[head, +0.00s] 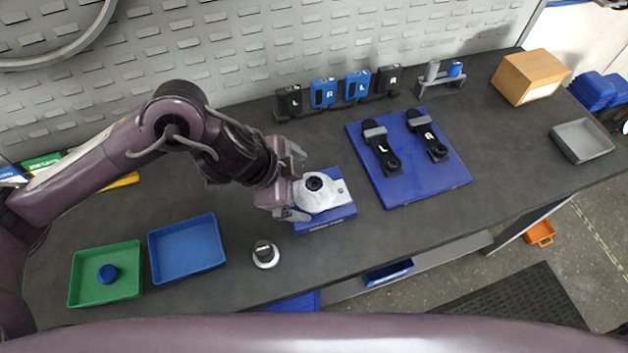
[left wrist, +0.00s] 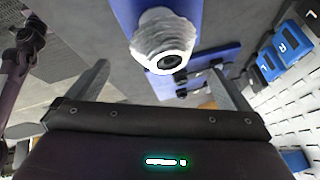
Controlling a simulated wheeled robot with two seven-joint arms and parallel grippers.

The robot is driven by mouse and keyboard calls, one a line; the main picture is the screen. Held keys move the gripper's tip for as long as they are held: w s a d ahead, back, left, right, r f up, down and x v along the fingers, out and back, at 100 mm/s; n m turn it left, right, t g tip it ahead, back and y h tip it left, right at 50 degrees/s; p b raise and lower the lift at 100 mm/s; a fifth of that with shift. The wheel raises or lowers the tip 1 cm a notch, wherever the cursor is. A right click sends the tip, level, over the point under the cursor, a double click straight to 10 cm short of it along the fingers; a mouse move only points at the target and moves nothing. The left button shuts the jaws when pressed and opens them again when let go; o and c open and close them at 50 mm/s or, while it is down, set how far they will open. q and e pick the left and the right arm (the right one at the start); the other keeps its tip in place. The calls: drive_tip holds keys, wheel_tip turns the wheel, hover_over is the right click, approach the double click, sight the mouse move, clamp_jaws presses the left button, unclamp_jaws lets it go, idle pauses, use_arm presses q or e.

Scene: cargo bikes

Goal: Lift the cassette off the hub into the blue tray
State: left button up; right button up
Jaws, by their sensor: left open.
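The cassette (head: 316,193), a pale grey ribbed piece with a dark round centre, sits over the hub on a blue stand (head: 327,222). It also shows in the left wrist view (left wrist: 163,42), at the top middle. My left gripper (head: 299,184) is open beside the cassette, its fingers spread to either side; in the left wrist view the cassette lies ahead of the finger gap, apart from both fingers. The hub is mostly hidden by the cassette. The blue tray (head: 187,250) stands at the left on the bench and is empty. My right gripper is not seen.
A green tray (head: 82,287) with a blue round cap (head: 108,274) stands left of the blue tray. A small white-and-black round part (head: 265,254) lies between tray and stand.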

sight(310, 188)
use_arm(q)
drive_tip(key=x, duration=0.4)
drive_tip(key=shift+a, duration=0.2)
drive_tip(key=shift+w+d+f, duration=0.25)
drive_tip(key=shift+w+f, duration=0.05)
drive_tip(key=shift+f, duration=0.2)
drive_tip(key=shift+c, duration=0.8)
drive_tip(key=c, duration=1)
drive_tip(key=shift+c, duration=0.4)
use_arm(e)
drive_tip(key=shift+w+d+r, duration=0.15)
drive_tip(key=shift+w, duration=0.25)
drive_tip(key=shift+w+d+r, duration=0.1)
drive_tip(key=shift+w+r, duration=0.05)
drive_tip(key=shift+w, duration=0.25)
use_arm(q)
drive_tip(key=shift+r, duration=0.15)
